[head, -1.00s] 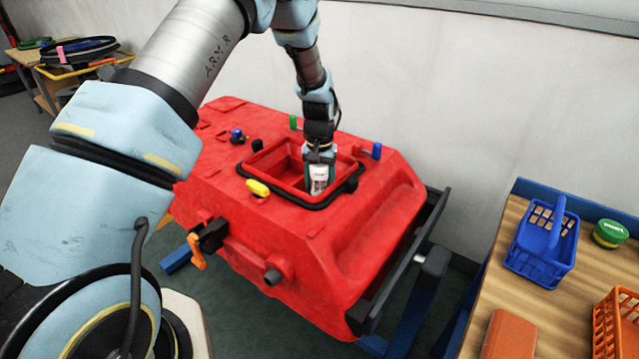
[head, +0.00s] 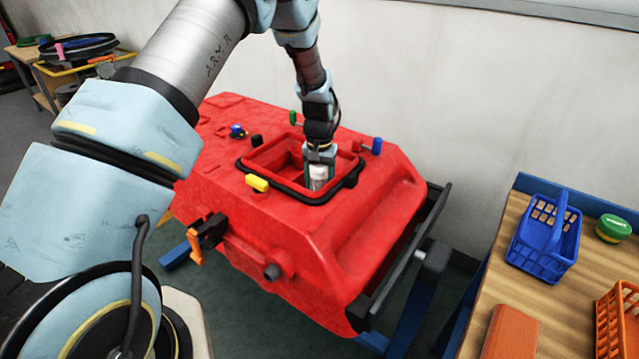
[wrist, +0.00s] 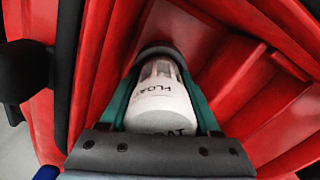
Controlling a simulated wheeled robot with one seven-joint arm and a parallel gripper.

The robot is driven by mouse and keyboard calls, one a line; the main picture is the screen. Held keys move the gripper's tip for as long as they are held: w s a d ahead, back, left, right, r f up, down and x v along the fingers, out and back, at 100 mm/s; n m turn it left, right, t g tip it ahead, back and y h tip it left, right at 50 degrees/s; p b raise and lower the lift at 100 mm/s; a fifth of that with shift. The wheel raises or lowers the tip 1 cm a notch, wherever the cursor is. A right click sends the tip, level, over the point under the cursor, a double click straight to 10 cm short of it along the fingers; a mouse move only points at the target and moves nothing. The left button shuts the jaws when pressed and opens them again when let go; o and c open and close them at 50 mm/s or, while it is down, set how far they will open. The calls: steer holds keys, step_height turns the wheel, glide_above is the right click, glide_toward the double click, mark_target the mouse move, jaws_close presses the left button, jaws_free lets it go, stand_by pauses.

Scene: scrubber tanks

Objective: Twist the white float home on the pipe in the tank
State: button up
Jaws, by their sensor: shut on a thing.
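The red tank (head: 330,240) stands on a dark frame, and its square opening has a black rim (head: 315,201). My gripper (head: 319,178) reaches down into the right part of the opening. It is shut on the white float (head: 319,172), which sits between the fingers. In the wrist view the float (wrist: 160,108) shows dark "FLOAT" lettering and a slotted, cage-like far end, between the two green-edged fingers. The pipe is not clearly visible; the float and the tank wall hide it.
Yellow (head: 257,183), blue (head: 377,146) and green (head: 293,117) knobs stand around the opening. Red walls lie close to the gripper. A wooden table at right holds a blue basket (head: 545,238), a green-lidded tub (head: 612,228) and an orange basket (head: 612,325).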

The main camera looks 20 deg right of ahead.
stand_by(0.5)
steer(key=shift+m, duration=1.3)
steer(key=shift+m, duration=2)
steer(key=shift+a+m, duration=0.1)
steer(key=shift+m, duration=0.5)
steer(key=shift+m+p, duration=0.35)
steer(key=shift+m, duration=0.95)
